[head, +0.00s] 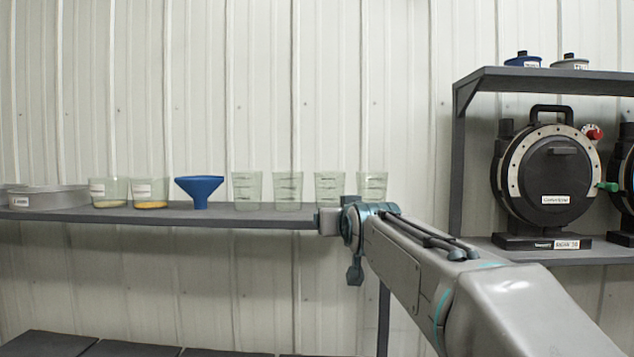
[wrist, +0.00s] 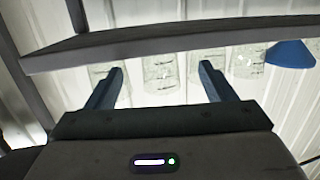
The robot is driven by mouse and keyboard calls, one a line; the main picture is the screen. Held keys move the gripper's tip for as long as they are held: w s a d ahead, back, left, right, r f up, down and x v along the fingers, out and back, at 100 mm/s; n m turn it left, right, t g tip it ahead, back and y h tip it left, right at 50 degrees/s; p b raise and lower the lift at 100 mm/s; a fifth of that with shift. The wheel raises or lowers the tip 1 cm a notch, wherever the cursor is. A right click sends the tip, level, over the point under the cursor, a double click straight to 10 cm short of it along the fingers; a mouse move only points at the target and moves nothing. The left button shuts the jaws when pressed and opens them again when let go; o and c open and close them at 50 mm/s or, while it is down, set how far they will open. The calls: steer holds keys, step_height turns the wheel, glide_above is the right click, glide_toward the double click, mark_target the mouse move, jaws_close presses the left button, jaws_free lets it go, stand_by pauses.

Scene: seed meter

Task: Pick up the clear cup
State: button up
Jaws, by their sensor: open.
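Several clear cups stand upright in a row on the grey shelf (head: 120,215), right of the blue funnel. In the head view they are a clear cup (head: 247,190), a second (head: 288,188), a third (head: 329,187) and a fourth (head: 372,185). In the wrist view, one clear cup (wrist: 160,72) shows beyond the gap between the fingers, and another clear cup (wrist: 246,60) is to its right. My gripper (wrist: 162,70) is open and empty, apart from the cups. In the head view my arm's end is at the shelf's right end, and its fingers are hidden.
A blue funnel (head: 199,190), two labelled cups with yellow contents (head: 151,193) and a grey tray (head: 47,197) share the shelf. A rack (head: 458,160) with a black seed meter (head: 550,170) stands right. The shelf edge (wrist: 190,34) crosses the wrist view.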

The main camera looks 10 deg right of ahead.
mark_target(332, 195)
steer(key=shift+t, duration=0.5)
steer(key=w+r, duration=0.1)
steer(key=w, duration=0.2)
steer(key=w+r+p, duration=0.1)
steer(key=w, duration=0.2)
steer(key=w+r+p, duration=0.1)
steer(key=w, duration=0.2)
steer(key=shift+w+d, duration=0.1)
steer(key=shift+w, duration=0.1)
steer(key=shift+w+f+p, duration=0.2)
steer(key=shift+w+p, duration=0.6)
steer(key=shift+w, duration=0.7)
steer(key=shift+w+f+p, duration=0.15)
steer(key=shift+w+p, duration=0.65)
steer(key=shift+w, duration=0.7)
steer(key=c, duration=0.7)
